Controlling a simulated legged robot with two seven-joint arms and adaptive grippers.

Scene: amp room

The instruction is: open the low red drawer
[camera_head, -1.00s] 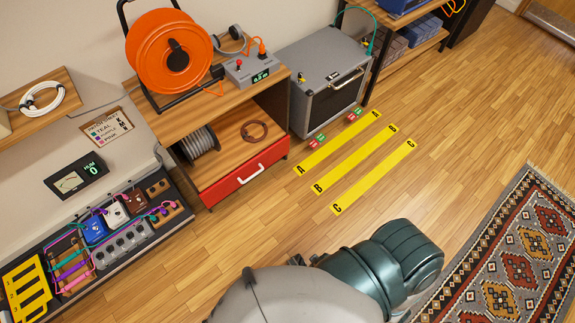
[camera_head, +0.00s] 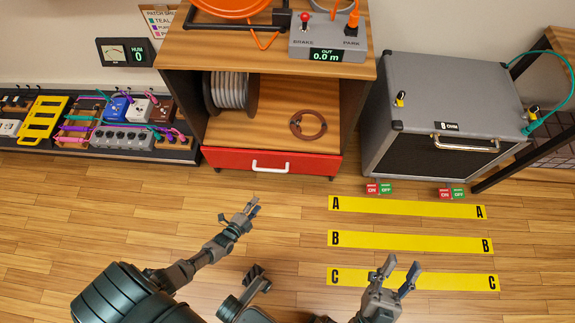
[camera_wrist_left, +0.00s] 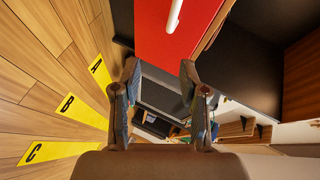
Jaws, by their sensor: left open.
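The low red drawer (camera_head: 230,160) is shut at the bottom of the wooden cabinet, with a white bar handle (camera_head: 270,168) on its front. My left gripper (camera_head: 252,205) is open and empty, in front of and below the handle in the head view. In the left wrist view the red drawer front (camera_wrist_left: 153,40) and its white handle (camera_wrist_left: 174,15) lie ahead, beyond the open fingers (camera_wrist_left: 160,80). The handle is cut off by the top edge there. My right gripper (camera_head: 400,275) is open and empty above the yellow strip C.
The cabinet (camera_head: 355,45) holds a cable spool (camera_head: 229,90) and a brown ring (camera_head: 308,125). A grey amp (camera_head: 440,90) stands to its right. Yellow strips A (camera_head: 407,207), B (camera_head: 410,241) and C (camera_head: 455,281) lie on the floor. A pedal board (camera_head: 60,150) is at left.

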